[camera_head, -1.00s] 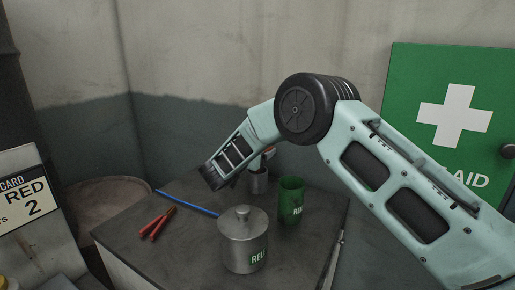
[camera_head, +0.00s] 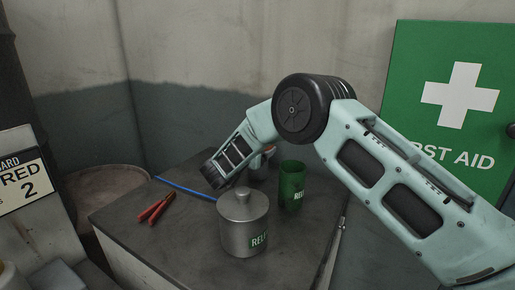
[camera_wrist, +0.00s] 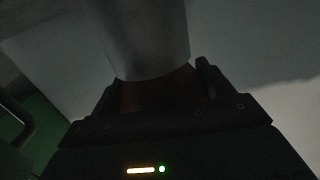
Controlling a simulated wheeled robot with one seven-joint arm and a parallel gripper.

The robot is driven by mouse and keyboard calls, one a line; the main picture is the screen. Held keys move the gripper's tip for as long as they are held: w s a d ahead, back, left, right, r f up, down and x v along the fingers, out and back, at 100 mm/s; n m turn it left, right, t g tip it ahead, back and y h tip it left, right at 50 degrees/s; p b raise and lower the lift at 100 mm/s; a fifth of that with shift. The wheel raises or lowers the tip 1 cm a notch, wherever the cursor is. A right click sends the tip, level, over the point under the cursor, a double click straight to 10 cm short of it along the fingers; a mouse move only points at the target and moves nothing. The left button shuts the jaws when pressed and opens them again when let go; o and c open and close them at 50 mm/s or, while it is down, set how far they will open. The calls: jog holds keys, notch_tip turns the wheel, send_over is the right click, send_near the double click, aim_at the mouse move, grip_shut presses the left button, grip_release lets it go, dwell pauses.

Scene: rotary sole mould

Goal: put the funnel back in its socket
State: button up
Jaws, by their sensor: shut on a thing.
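My gripper (camera_wrist: 165,95) is shut on a dark red part (camera_wrist: 158,95) below a smooth grey, round-sided body, which I take to be the funnel (camera_wrist: 145,40). The wrist view is dark, and the funnel's full shape and tip do not show. In the head view my arm's wrist link hides most of the gripper; only a small orange-red and pale bit (camera_head: 269,150) shows beside it. Just below that bit a grey metal cup (camera_head: 258,173) stands on the table, partly hidden. I cannot tell whether it is the socket or whether the funnel touches it.
A lidded metal pot (camera_head: 243,230) stands at the table's front, with a green cup (camera_head: 292,190) behind it to the right. Red-handled pliers (camera_head: 155,207) and a blue rod (camera_head: 187,188) lie to the left. A thin metal tool (camera_head: 334,250) lies along the right edge.

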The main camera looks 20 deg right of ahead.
jog(key=o, duration=0.9)
jog(key=shift+s+a, duration=0.1)
jog(key=b+v, duration=0.4)
jog(key=v, duration=1.3)
jog(key=shift+b, duration=0.35)
jog(key=shift+r, duration=0.15)
